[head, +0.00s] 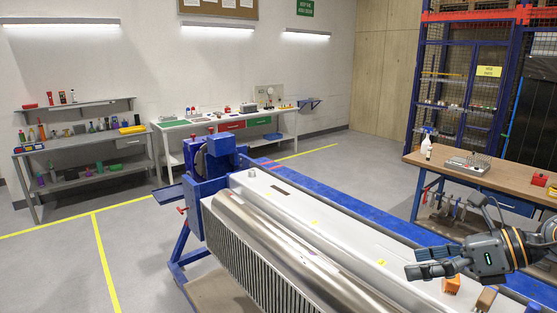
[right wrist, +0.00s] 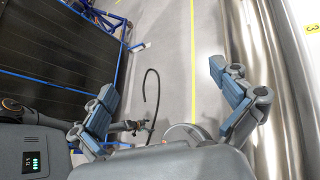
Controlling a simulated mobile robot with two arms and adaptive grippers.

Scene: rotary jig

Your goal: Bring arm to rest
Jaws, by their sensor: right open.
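My right gripper (head: 414,262) reaches in from the right edge in the head view, above the near right part of the long jig. Its fingers are apart and nothing is between them. The jig holds a long silver part (head: 290,232) with a shiny rounded face and a finned side. My left gripper does not show in the head view.
An orange block (head: 451,285) sits on the jig just below my right gripper. A wooden workbench (head: 425,160) with a spray bottle (head: 427,141) stands at the right. In the right wrist view a black hose (right wrist: 152,92) lies on the floor. Open floor (head: 150,260) lies left of the jig.

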